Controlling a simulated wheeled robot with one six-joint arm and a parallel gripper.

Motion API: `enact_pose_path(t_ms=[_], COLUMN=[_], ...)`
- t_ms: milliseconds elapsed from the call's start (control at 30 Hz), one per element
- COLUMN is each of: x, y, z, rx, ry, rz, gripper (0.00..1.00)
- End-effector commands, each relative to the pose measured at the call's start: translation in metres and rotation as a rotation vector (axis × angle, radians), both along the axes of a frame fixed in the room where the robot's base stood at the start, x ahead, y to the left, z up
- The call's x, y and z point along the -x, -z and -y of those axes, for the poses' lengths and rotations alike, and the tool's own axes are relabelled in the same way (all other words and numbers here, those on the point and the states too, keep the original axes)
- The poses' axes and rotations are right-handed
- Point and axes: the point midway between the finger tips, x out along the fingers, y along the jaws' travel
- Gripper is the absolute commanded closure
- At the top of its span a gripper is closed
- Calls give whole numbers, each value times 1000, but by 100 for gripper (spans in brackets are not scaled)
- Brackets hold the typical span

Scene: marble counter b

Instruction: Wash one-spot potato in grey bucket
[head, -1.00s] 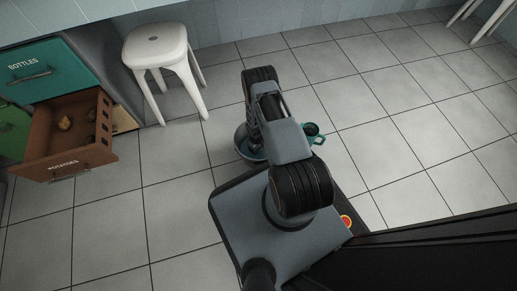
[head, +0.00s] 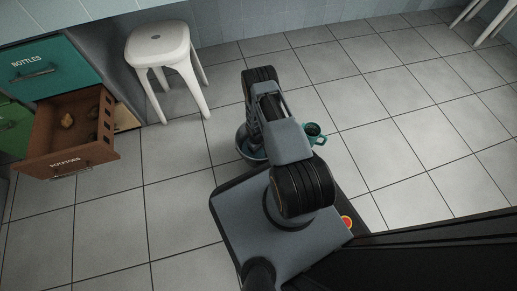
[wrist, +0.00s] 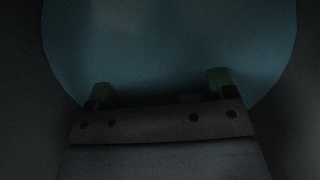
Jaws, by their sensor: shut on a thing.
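The grey bucket (head: 239,147) stands on the floor, partly hidden behind my arm, with blue-green liquid inside. In the wrist view its dark inner wall (wrist: 20,90) surrounds the round blue-green surface. My gripper (wrist: 160,90) is down inside the bucket, with its two fingertips apart at the liquid. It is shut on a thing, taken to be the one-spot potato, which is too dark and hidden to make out. In the head view the fingers are hidden by the arm and bucket.
An open brown drawer (head: 62,158) labelled POTATOES holds a potato (head: 68,121) and darker lumps. A white stool (head: 160,45) stands beside the cabinet. A teal object with a handle (head: 313,130) is just right of my arm. The tiled floor to the right is open.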

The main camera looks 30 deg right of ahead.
Motion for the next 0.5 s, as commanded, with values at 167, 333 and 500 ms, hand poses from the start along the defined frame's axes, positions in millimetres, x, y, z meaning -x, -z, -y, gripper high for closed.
enact_pose_path(t_ms=[167, 333, 500], x=[1, 1, 1], y=[0, 0, 0], z=[6, 8, 7], rx=[0, 0, 0], ry=[0, -1, -1], rz=[0, 0, 0], gripper=[50, 50, 50])
